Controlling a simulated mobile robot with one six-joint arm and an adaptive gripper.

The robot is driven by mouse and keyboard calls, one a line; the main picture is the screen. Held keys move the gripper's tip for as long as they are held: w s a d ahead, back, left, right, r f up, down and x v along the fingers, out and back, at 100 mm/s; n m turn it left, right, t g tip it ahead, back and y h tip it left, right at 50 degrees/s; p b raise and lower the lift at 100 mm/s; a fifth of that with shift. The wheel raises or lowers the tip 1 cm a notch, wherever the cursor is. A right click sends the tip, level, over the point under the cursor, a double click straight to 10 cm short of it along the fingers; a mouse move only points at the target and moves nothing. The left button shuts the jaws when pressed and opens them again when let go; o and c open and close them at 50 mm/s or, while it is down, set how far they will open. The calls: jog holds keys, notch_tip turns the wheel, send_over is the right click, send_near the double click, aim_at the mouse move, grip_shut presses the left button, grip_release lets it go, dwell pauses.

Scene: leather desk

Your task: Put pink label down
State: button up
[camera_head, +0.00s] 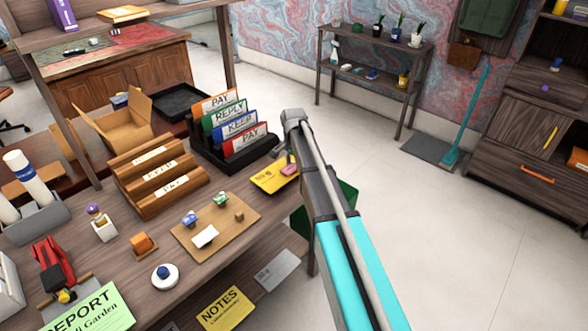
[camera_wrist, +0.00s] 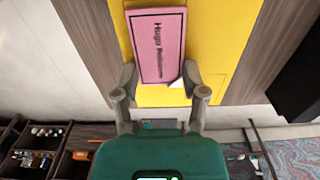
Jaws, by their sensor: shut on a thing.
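The pink label (camera_wrist: 160,45) reads "Hugo Belisaire" or similar. It is between the fingers of my gripper (camera_wrist: 158,80), which hold it near its lower end in the wrist view. The yellow folder (camera_wrist: 215,45) lies behind it; I cannot tell whether the label touches it. In the head view the pink label (camera_head: 289,170) shows small over the right part of the yellow folder (camera_head: 268,181), at the desk's right edge. My gripper (camera_head: 284,155) is partly hidden there by my arm. A small white corner shows at the label's lower right in the wrist view.
A black sorter (camera_head: 262,149) with coloured PAY, REPLY and KEEP folders stands just behind the yellow folder. A wooden rack (camera_head: 160,180) and a brown board (camera_head: 235,226) with small items lie to the left. A green bin (camera_head: 346,197) is below the desk edge.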

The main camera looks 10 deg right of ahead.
aim_at(293, 166)
jog(key=shift+s+f+b, duration=0.15)
jog(key=shift+f+b, duration=0.45)
jog(key=shift+b, duration=0.05)
jog(key=shift+c, duration=0.2)
jog(key=shift+o, duration=0.4)
jog(key=shift+f, duration=0.1)
jog(key=o, duration=0.7)
jog(key=shift+f, duration=0.1)
jog(key=shift+c, duration=0.2)
jog(key=shift+r, duration=0.25)
notch_tip(293, 166, up, 13)
jog(key=p, duration=1.3)
jog(key=shift+f, duration=0.1)
